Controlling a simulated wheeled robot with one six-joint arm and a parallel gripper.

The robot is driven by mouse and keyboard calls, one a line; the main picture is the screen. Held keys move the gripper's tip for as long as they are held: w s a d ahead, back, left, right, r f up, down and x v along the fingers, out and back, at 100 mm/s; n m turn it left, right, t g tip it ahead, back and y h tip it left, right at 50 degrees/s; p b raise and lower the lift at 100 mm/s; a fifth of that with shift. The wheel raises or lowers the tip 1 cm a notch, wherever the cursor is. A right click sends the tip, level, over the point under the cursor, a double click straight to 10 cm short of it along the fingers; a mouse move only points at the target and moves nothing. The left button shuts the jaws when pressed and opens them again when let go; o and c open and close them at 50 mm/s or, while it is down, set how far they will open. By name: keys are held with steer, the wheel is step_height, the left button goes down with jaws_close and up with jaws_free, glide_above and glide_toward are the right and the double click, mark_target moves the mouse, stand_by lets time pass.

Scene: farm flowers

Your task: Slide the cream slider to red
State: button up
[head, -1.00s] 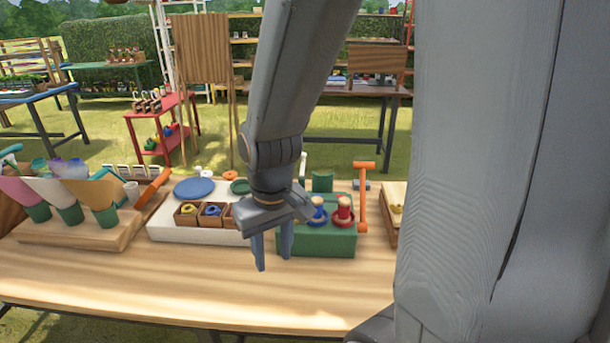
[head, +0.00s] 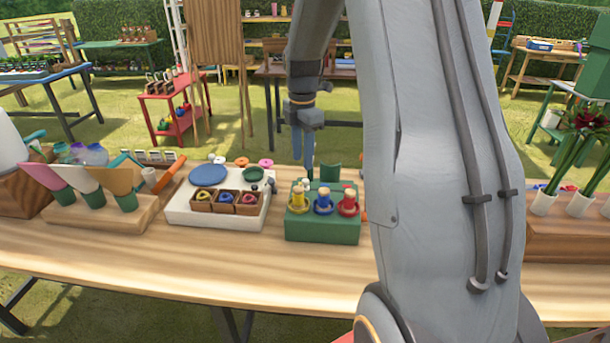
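A green box (head: 322,228) stands on the wooden table with yellow (head: 299,199), blue (head: 323,203) and red (head: 348,205) spool-like pieces in a row along its front. Small pale and red bits show behind them. I cannot make out a cream slider for certain; it may be among these or hidden. My gripper (head: 309,170) points down behind the row, over or just beyond the back of the box. Its fingers are seen nearly edge-on, so their gap is unclear. I cannot tell whether it touches anything.
A white tray (head: 182,214) with a blue disc and small wooden boxes lies left of the green box. Seed-cone holders (head: 90,215) stand farther left. My arm hides the table right of the box. Flower vases (head: 578,204) stand at far right. The table front is bare.

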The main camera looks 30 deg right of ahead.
mark_target(305, 180)
steer(key=shift+w+d+f+n, duration=0.1)
steer(key=shift+w+d+n, duration=0.3)
steer(key=shift+d+n, duration=0.25)
steer(key=shift+d+f, duration=0.1)
steer(key=shift+f, duration=0.2)
steer(key=shift+f+p, duration=1.15)
steer(key=shift+f, duration=2.45)
steer(key=shift+w, duration=0.1)
jaws_close()
